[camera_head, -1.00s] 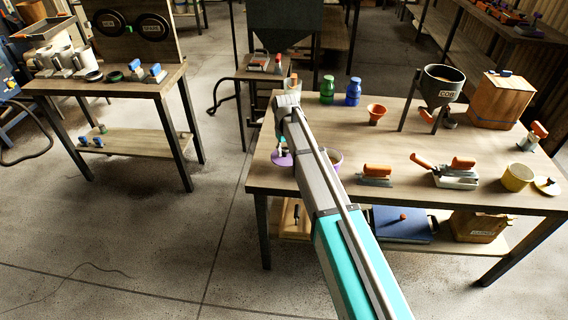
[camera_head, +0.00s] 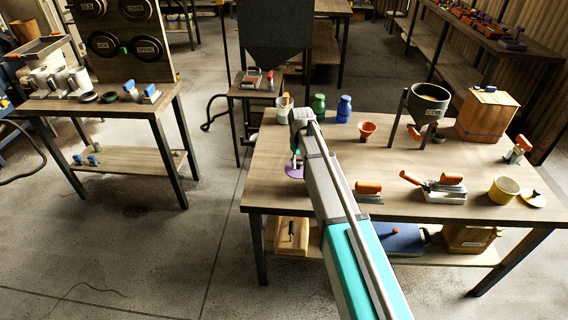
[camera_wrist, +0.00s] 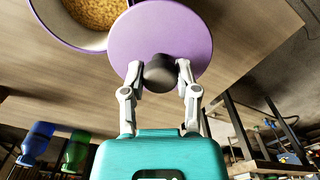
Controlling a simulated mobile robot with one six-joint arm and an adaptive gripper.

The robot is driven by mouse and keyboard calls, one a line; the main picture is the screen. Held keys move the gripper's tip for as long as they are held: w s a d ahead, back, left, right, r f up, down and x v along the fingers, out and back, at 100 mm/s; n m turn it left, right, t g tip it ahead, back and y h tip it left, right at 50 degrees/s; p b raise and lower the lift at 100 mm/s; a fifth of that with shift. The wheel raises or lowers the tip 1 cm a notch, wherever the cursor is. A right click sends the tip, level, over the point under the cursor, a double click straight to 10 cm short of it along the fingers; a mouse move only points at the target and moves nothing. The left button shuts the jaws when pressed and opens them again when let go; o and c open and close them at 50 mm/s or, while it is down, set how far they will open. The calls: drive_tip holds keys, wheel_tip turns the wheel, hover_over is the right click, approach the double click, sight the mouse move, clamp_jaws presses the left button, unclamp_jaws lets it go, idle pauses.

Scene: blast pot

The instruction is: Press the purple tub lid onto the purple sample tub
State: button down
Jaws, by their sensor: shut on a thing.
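The purple tub lid (camera_wrist: 185,30) is a flat disc with a dark knob. My gripper (camera_wrist: 160,72) is shut on that knob in the wrist view. The purple sample tub (camera_wrist: 62,30) is at the top left there, open and filled with yellow-brown grains, and is partly out of frame. The lid lies beside it and overlaps its edge in the picture; I cannot tell their height difference. In the head view the lid (camera_head: 294,171) shows below my gripper (camera_head: 296,158) over the left part of the table. My arm hides the tub there.
Orange-handled tools (camera_head: 445,188) and a yellow tub (camera_head: 503,190) are on the right. The table's left front corner is clear.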

drive_tip(key=d+r+p, duration=0.3)
drive_tip(key=d+r, duration=0.1)
drive_tip(key=d, duration=0.4)
drive_tip(key=shift+s+d, duration=0.25)
drive_tip(key=shift+s, duration=0.1)
drive_tip(key=shift+f+b, duration=2.05)
drive_tip(key=shift+f, duration=0.05)
drive_tip(key=shift+f+b, duration=0.8)
drive_tip(key=shift+b, duration=0.05)
idle(0.3)
drive_tip(key=shift+c, duration=1.4)
unclamp_jaws()
drive_tip(key=shift+r, duration=0.15)
